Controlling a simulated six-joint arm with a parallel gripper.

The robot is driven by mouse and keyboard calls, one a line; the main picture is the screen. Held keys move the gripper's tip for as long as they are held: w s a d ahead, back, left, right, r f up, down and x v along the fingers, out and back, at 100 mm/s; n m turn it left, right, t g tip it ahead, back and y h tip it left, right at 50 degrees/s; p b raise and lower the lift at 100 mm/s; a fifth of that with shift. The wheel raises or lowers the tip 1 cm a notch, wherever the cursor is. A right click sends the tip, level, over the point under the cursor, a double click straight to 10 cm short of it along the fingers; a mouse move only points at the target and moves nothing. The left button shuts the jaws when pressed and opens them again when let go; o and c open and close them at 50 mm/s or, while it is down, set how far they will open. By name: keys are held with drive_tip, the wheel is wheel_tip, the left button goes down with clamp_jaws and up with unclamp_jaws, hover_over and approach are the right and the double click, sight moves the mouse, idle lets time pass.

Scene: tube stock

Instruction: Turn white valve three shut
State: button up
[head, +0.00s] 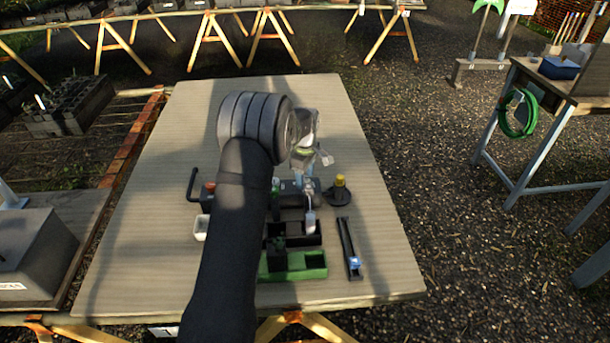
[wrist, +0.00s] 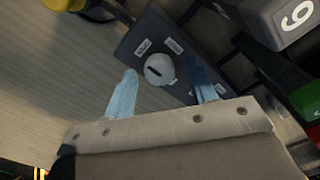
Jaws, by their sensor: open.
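A round white valve knob (wrist: 159,69) with a dark slot sits on a dark grey panel (wrist: 128,52) in the wrist view. My gripper (wrist: 160,72) is open, with one light blue finger on each side of the knob in the picture. I cannot tell whether either finger touches it. In the head view my gripper (head: 310,205) points down over the dark fittings on the board; the white knob cannot be made out there.
A grey block (wrist: 290,22) with a numeral and a green part (wrist: 306,98) stand close on the right in the wrist view. A yellow-topped post (head: 340,182), a dark strip with a blue piece (head: 346,245) and a green tray (head: 305,272) surround the fittings. The board's far part is clear.

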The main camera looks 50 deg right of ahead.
drive_tip(key=c, duration=1)
drive_tip(key=shift+o, duration=0.2)
drive_tip(key=shift+m, duration=0.4)
drive_tip(key=m, duration=1.3)
drive_tip(key=shift+d, duration=0.1)
drive_tip(key=shift+m, duration=2)
